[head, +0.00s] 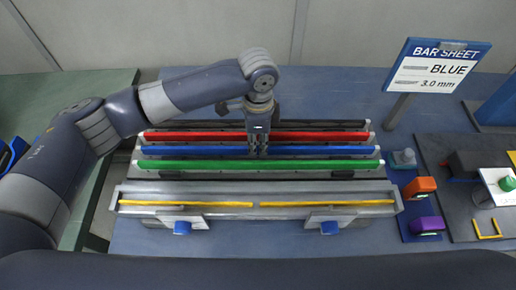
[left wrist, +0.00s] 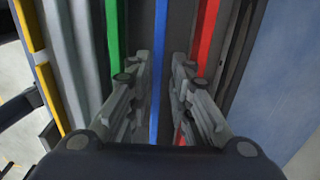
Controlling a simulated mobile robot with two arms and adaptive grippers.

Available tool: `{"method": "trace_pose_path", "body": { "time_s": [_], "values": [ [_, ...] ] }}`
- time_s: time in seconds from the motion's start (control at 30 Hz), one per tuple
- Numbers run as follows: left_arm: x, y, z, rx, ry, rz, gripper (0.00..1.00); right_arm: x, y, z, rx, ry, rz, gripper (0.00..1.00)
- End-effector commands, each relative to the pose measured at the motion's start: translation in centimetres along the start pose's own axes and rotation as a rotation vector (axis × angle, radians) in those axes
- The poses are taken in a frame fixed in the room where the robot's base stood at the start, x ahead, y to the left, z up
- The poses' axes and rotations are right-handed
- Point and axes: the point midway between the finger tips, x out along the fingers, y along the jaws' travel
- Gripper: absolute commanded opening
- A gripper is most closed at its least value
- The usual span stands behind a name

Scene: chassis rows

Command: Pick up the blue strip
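The blue strip (head: 200,150) lies lengthwise in the rack, between the red strip (head: 190,137) and the green strip (head: 200,165). My left gripper (head: 258,152) points down over the middle of the blue strip. In the left wrist view its two fingers (left wrist: 168,85) are apart, and the blue strip (left wrist: 160,50) runs through the gap between them without visible contact. The fingertips reach down near the green strip (left wrist: 113,30) and the red strip (left wrist: 207,40). My right gripper is not in view.
A black strip (head: 320,125) lies behind the red one. In front is a grey fixture (head: 260,190) with yellow strips (head: 330,203) and blue knobs (head: 182,228). A sign (head: 438,66) reads "BAR SHEET BLUE 3.0 mm". Orange (head: 420,186) and purple (head: 426,226) blocks stand at the right.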

Motion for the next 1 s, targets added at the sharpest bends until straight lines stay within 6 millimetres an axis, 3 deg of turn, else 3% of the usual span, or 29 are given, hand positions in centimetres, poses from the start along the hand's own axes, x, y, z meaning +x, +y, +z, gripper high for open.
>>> {"method": "trace_pose_path", "body": {
  "time_s": [0.07,0.3,0.5,0.6,1.0],
  "values": [
    [1.0,0.2,0.1,-0.001,-0.003,0.003,0.20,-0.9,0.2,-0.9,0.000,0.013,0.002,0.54],
    [3.5,0.2,0.0,-0.001,0.000,0.000,0.20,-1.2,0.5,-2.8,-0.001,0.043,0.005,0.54],
    [3.6,0.2,0.0,0.000,0.000,0.000,0.20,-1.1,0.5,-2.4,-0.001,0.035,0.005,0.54],
    [3.6,0.2,0.0,0.000,0.000,0.000,0.00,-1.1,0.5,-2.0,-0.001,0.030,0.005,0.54],
    [3.2,0.1,-0.1,0.000,0.002,-0.002,0.00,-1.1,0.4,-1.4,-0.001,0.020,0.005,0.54]
  ]
}}
